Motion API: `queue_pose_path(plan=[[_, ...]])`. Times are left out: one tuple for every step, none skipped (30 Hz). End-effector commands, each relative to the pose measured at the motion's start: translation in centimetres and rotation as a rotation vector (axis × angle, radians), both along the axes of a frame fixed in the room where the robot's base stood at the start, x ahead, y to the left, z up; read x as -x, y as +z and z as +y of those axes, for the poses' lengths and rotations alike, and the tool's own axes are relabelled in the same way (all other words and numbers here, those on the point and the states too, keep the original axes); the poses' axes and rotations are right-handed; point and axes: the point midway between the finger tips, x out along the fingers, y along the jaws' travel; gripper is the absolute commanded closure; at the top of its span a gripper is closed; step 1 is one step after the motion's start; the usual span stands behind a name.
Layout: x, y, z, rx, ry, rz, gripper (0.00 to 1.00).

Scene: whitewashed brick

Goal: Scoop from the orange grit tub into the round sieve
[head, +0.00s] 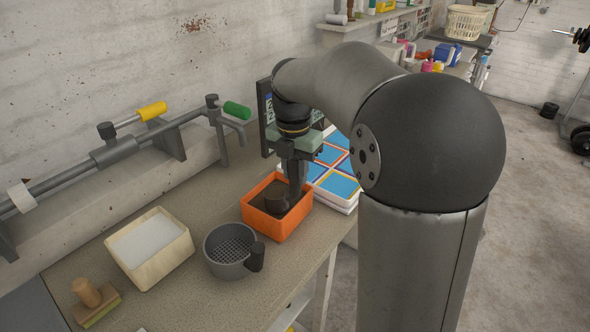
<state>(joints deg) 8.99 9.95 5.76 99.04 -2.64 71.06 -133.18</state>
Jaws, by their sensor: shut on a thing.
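The orange grit tub (249,217) stands on the bench below my arm, with dark grit inside. My gripper (297,172) points down over the tub's right part, shut on a dark scoop (276,197). The scoop is down inside the tub; how deep it sits in the grit I cannot tell. The gripper partly hides the scoop's handle. The round sieve (221,237) is a grey cup with a mesh bottom and a dark handle at its right. It stands to the left of and nearer than the tub, and its mesh looks bare.
A cream tub of white material (172,262) stands left of the sieve. A wooden-handled brush (92,296) lies at the front left. A stack with blue panels (340,186) stands close right of the orange tub. A pipe rail (120,152) runs along the wall.

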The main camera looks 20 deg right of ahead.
Motion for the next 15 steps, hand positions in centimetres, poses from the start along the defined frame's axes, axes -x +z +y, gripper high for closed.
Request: queue_pose_path(plan=[[0.0, 0.5, 0.0, -0.001, 0.0, -0.003, 1.0], [0.0, 0.7, 0.0, -0.003, 0.0, -0.003, 1.0], [0.0, 1.0, 0.0, -0.004, 0.0, -0.005, 1.0], [0.0, 1.3, 0.0, -0.005, 0.0, -0.005, 1.0], [0.0, 1.5, 0.0, -0.006, 0.0, -0.007, 1.0], [0.0, 1.8, 0.0, -0.008, 0.0, -0.008, 1.0], [0.0, 2.0, 0.0, -0.009, 0.0, -0.009, 1.0], [0.0, 2.2, 0.0, -0.01, 0.0, -0.01, 1.0], [0.0, 2.5, 0.0, -0.012, 0.0, -0.011, 1.0], [0.0, 2.7, 0.0, -0.013, 0.0, -0.012, 1.0], [0.0, 2.9, 0.0, -0.015, 0.0, -0.012, 1.0], [0.0, 3.2, 0.0, -0.017, 0.0, -0.015, 1.0], [0.0, 3.4, 0.0, -0.018, 0.0, -0.015, 1.0], [0.0, 3.6, 0.0, -0.019, -0.001, -0.016, 1.0], [0.0, 3.9, 0.0, -0.021, -0.001, -0.017, 1.0]])
